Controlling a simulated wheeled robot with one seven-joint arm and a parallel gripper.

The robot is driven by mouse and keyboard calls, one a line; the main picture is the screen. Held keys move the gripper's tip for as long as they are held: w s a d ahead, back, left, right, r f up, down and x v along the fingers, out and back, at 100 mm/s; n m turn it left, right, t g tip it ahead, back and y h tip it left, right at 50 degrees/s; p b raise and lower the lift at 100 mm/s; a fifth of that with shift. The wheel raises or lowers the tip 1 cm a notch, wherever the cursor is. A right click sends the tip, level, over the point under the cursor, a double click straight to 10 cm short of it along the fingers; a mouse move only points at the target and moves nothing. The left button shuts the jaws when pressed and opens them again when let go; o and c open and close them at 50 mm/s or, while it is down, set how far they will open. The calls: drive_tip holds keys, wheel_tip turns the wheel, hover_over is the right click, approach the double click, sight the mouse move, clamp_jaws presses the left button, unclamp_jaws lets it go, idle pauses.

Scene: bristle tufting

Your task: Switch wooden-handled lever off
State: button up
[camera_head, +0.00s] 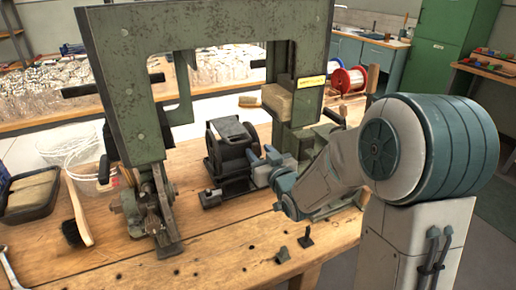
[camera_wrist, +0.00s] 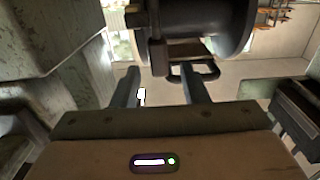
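My gripper (camera_head: 266,160) reaches left from my arm to the right side of the black motor unit (camera_head: 230,150), on the wooden bench under the green machine frame. In the wrist view its two fingers (camera_wrist: 162,90) stand apart with nothing clearly held between them. A dark drum (camera_wrist: 195,20) with a bracket and a small loop (camera_wrist: 195,72) lies beyond the fingertips. I cannot make out contact. A short upright wooden piece (camera_head: 372,80) at the right of the frame may be the lever's handle, but I cannot tell. My arm hides part of that area.
The green frame (camera_head: 125,90) stands over the bench (camera_head: 120,260). A brush (camera_head: 78,210), a black tray (camera_head: 30,193) and a clear bucket (camera_head: 92,170) are at the left. Small dark pieces (camera_head: 306,237) lie in front. Spools (camera_head: 348,80) stand behind at the right.

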drive_tip(key=shift+x, duration=0.95)
clamp_jaws()
